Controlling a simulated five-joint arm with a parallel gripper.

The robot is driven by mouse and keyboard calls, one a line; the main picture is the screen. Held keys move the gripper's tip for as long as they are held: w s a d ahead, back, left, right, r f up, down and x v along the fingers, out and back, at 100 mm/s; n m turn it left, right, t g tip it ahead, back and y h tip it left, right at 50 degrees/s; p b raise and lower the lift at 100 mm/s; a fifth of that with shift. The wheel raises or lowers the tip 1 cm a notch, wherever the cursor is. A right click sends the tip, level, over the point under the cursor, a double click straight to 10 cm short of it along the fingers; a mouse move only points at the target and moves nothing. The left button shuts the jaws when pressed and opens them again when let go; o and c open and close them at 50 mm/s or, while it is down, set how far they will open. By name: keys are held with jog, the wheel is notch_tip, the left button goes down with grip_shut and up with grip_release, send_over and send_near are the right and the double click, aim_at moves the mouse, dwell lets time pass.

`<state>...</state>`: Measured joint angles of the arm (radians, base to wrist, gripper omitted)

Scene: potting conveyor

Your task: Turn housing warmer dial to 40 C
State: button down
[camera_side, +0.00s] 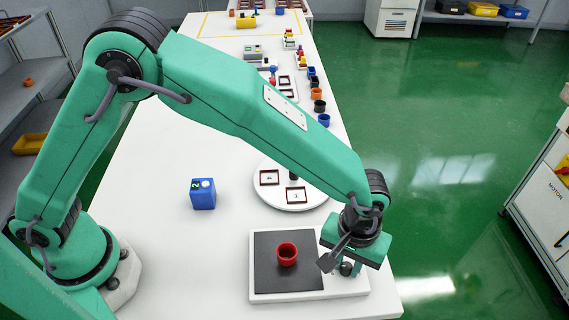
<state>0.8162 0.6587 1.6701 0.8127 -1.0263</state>
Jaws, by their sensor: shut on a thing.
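The housing warmer (275,297) is a low white box with a dark square plate at the front of the table. The dial (346,269) is a small dark knob on the white strip at the warmer's right, mostly covered by my gripper. My gripper (343,267) points down over that strip and is shut on the dial. The dial's markings and its pointer cannot be made out. A red round housing (287,254) stands upright on the dark plate, left of my gripper and apart from it.
A white turntable (291,200) with dark-framed squares lies behind the warmer, under my arm. A blue block (203,195) marked 2 stands to its left. Several coloured cups line the table's right edge, including a blue one (324,120). The table's left middle is clear.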

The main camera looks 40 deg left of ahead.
jog(key=m, duration=0.8)
jog(key=shift+m, duration=0.3)
jog(key=m, duration=0.3)
jog(key=shift+r+m, duration=0.1)
jog(key=shift+m, duration=0.2)
jog(key=m, duration=0.4)
jog(key=c, duration=1.3)
grip_release()
jog(key=shift+o, duration=0.2)
jog(key=shift+r, duration=0.1)
